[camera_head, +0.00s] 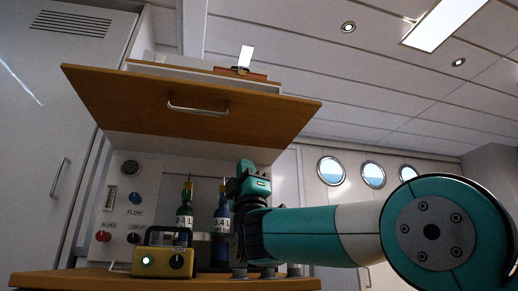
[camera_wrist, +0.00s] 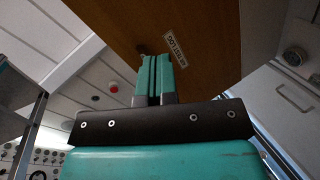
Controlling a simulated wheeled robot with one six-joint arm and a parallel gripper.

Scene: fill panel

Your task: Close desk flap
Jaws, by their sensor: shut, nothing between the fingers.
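The brown wooden flap (camera_head: 150,100) is raised above the cabinet opening in the head view, tilted, with a metal handle (camera_head: 198,108) on the face turned towards me. In the wrist view a wooden panel (camera_wrist: 210,60), which looks like the same flap, fills the upper middle and bears a white label (camera_wrist: 176,47). My gripper (camera_head: 247,172) is below the flap's right part in the head view, in front of the opening. Its teal fingers (camera_wrist: 153,72) are together and empty in the wrist view, pointing towards the panel. I cannot tell whether they touch it.
Below the flap stand a control panel (camera_head: 135,198), a green bottle (camera_head: 185,208), a blue bottle (camera_head: 221,215) and a yellow box (camera_head: 150,262) on a wooden desktop (camera_head: 70,279). A clipboard (camera_head: 240,74) lies above the flap. A grey locker (camera_head: 45,130) stands left.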

